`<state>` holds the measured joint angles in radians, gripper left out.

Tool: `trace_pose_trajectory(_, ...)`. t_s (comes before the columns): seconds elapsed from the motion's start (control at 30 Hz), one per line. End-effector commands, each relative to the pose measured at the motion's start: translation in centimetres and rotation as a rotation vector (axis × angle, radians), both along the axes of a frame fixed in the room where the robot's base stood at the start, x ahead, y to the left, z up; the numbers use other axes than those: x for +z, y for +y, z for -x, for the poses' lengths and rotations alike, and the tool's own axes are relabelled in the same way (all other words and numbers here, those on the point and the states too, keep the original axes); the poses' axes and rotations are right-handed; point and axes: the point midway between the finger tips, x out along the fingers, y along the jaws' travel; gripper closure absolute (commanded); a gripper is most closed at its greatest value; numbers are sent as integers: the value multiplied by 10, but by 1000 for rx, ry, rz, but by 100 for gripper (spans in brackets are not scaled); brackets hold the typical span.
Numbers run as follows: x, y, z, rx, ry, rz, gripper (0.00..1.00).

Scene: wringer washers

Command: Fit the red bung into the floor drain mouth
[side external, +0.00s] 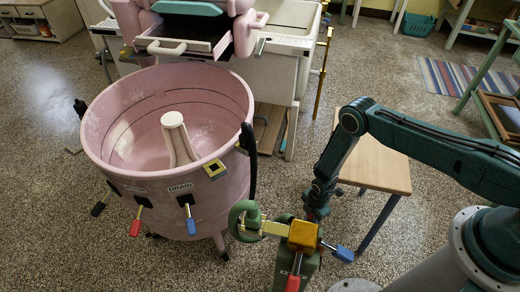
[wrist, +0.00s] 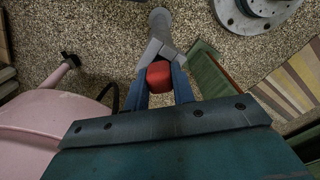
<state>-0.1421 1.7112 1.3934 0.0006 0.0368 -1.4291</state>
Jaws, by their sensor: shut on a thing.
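My gripper (wrist: 161,60) is shut on the red bung (wrist: 158,77), which sits between its two blue-grey fingers in the wrist view. In the side view my gripper (side external: 315,211) points down just behind a yellow block on a green stand, right of the pink tub. The bung is mostly hidden there. I cannot make out the floor drain mouth for certain in either view. A grey tube (wrist: 160,25) shows beyond the fingertips in the wrist view; I cannot tell what it belongs to.
The pink tub (side external: 230,108) with a DRAIN label stands left. The yellow block (side external: 302,236), with red and blue handles, and a green clamp-like part (side external: 244,218) are close to my gripper. A wooden-topped stool (side external: 376,162) stands behind it. Speckled floor (side external: 395,75) is open farther back.

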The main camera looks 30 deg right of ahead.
Motion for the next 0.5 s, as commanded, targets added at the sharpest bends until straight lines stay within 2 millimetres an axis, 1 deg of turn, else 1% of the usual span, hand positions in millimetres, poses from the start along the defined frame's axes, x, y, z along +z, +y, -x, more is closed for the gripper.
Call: trace_pose_trajectory(0.5,-6,0,1,0,1,0,97)
